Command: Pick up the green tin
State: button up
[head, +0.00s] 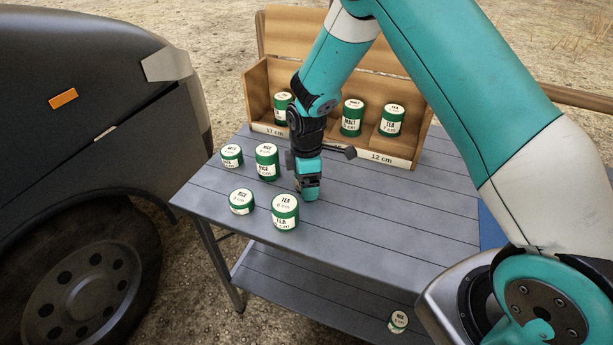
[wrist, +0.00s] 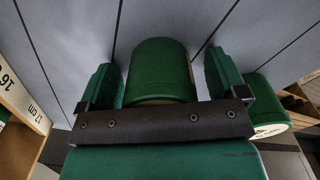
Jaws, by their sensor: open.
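My gripper (head: 308,190) points down at the grey slatted table, to the right of a group of green tins. In the wrist view, a green tin (wrist: 160,72) stands between the two open fingers (wrist: 163,85), with a narrow gap on each side. In the head view my gripper and wrist mostly hide this tin, and its label does not show. A second green tin (wrist: 267,105) is just outside the right finger in the wrist view.
Tins marked rice (head: 266,161) and tea (head: 285,211), and others, stand left of my gripper. A wooden rack (head: 257,90) with several tins is behind. A small tin (head: 398,321) is on the lower shelf. The table's right side (head: 400,215) is clear.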

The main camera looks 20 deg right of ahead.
jog(key=c, duration=1.1)
jog(key=shift+o, duration=0.2)
jog(key=shift+r, duration=0.15)
